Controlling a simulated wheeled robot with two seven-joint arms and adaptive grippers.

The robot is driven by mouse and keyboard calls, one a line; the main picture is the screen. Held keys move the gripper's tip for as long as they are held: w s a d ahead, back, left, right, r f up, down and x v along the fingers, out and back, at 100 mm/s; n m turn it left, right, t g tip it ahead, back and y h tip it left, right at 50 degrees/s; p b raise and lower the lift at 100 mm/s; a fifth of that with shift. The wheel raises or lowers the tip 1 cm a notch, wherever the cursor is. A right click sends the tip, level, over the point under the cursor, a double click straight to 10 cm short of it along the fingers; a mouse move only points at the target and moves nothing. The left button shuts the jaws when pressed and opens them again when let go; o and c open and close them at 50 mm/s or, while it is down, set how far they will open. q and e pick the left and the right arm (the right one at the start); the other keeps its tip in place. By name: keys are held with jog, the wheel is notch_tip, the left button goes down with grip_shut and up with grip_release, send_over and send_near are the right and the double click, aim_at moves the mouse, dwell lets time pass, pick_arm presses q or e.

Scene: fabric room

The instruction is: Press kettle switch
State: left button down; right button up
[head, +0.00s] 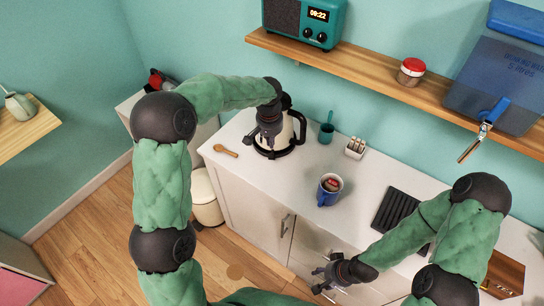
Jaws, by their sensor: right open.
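The kettle (291,128), cream with black parts, stands upright on a dark round base at the back left of the white counter. My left gripper (267,141) points down in front of the kettle's left side and hides part of it. I cannot tell whether it touches the kettle or whether its fingers are open or shut. The kettle's switch cannot be made out. My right gripper (322,280) is open and empty in front of the counter's front edge, low by the cabinet doors.
On the counter (270,178) are a wooden spoon (225,151), a teal cup (326,133), a small white holder (355,148), a blue mug (329,190) and a black rack (400,218). A wooden shelf (350,70) with a teal radio (303,22) hangs above.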

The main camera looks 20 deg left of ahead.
aim_at(272, 158)
pick_arm(q)
jog(key=f+b, duration=0.1)
jog(key=f, duration=0.1)
jog(key=f+b, duration=0.3)
jog(key=f, duration=0.1)
jog(key=shift+w+f, duration=0.25)
jog(key=shift+w, duration=0.05)
jog(key=shift+f+b, duration=0.2)
jog(key=shift+b, duration=0.1)
notch_tip(272, 158, down, 2)
jog(key=shift+b, duration=0.6)
jog(key=shift+r, duration=0.15)
jog(key=shift+s+r, duration=0.3)
jog(key=shift+s, duration=0.5)
jog(key=shift+s+r, duration=0.25)
jog(key=shift+s, duration=0.5)
jog(key=shift+w, duration=0.1)
notch_tip(272, 158, up, 12)
jog(key=s, duration=0.1)
